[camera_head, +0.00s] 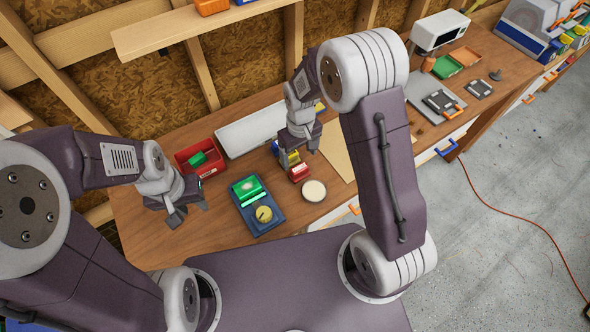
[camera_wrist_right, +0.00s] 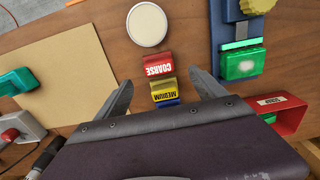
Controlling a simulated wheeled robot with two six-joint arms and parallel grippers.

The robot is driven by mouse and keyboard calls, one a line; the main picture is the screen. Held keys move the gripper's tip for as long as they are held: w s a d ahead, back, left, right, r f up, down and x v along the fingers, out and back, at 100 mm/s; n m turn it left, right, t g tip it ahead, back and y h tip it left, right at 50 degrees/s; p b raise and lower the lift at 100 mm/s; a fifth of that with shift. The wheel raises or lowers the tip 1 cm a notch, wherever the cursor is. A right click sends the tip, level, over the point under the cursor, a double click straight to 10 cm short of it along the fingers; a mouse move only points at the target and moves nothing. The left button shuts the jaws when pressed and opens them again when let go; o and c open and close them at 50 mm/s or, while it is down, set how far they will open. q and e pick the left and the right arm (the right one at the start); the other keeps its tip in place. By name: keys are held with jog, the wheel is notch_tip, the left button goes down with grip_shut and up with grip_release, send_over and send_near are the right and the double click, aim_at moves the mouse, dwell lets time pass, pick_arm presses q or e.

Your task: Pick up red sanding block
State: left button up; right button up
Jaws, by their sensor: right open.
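The red sanding block (camera_head: 299,173), marked COARSE, lies on the workbench; it also shows in the right wrist view (camera_wrist_right: 158,66). A yellow block (camera_wrist_right: 164,91) marked MEDIUM is beside it, then a blue block (camera_wrist_right: 168,103) partly hidden by my gripper body. My right gripper (camera_head: 300,147) is open and empty over this row. In the right wrist view its fingers (camera_wrist_right: 163,84) are on either side of the yellow block, with the red block just beyond the fingertips. My left gripper (camera_head: 189,213) is open and empty above the bench's left part.
A round cream disc (camera_head: 314,191) lies close to the red block. A blue tray (camera_head: 265,227) with green and yellow items and a red bin (camera_head: 184,156) are to the left. A tan sheet (camera_head: 336,150) lies behind on the right. Wooden studs stand behind the bench.

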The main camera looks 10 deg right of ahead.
aim_at(300, 167)
notch_tip(300, 167, down, 3)
jog(key=shift+s+d+r+p, duration=0.1)
jog(key=shift+d+r+p, duration=0.05)
jog(key=shift+p, duration=0.2)
jog(key=shift+f, duration=0.7)
jog(key=f, duration=0.1)
jog(key=f+p, duration=0.1)
jog(key=f, duration=0.2)
jog(key=shift+w+p, duration=0.25)
jog(key=shift+p, duration=0.15)
jog(key=shift+w+f, duration=0.1)
jog(key=shift+f, duration=0.3)
jog(key=c, duration=1.4)
